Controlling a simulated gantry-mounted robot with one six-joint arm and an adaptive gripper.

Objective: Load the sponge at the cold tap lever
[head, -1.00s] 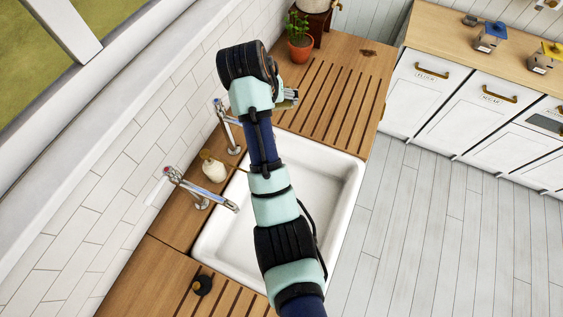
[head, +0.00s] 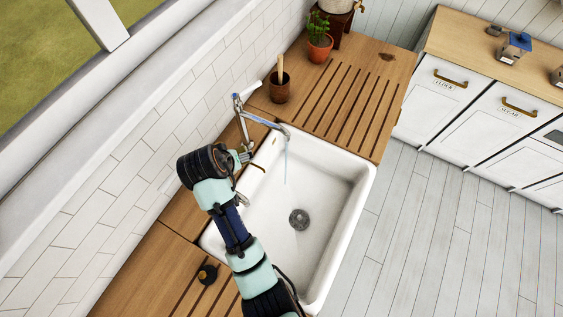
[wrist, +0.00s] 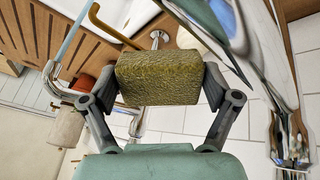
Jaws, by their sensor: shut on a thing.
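My gripper (head: 245,155) is shut on an olive-yellow sponge (wrist: 157,78), gripped at both sides in the wrist view. In the head view the sponge cannot be made out. The gripper is above the sink's back-left edge, on the near side of the far tap. The far chrome tap (head: 262,117) stands behind the sink with its lever raised (head: 238,101). A thin bluish stream (head: 286,165) falls from its spout. The near tap is mostly hidden by my arm in the head view. A large chrome surface (wrist: 245,45) is very close beside the sponge in the wrist view.
The white sink (head: 325,235) is empty around its drain (head: 299,219). A brown pot with a wooden handle (head: 279,92) and a potted plant (head: 319,48) stand beyond it. A black knob-like thing (head: 207,274) lies on the near counter. The grooved drainboard (head: 350,95) is clear.

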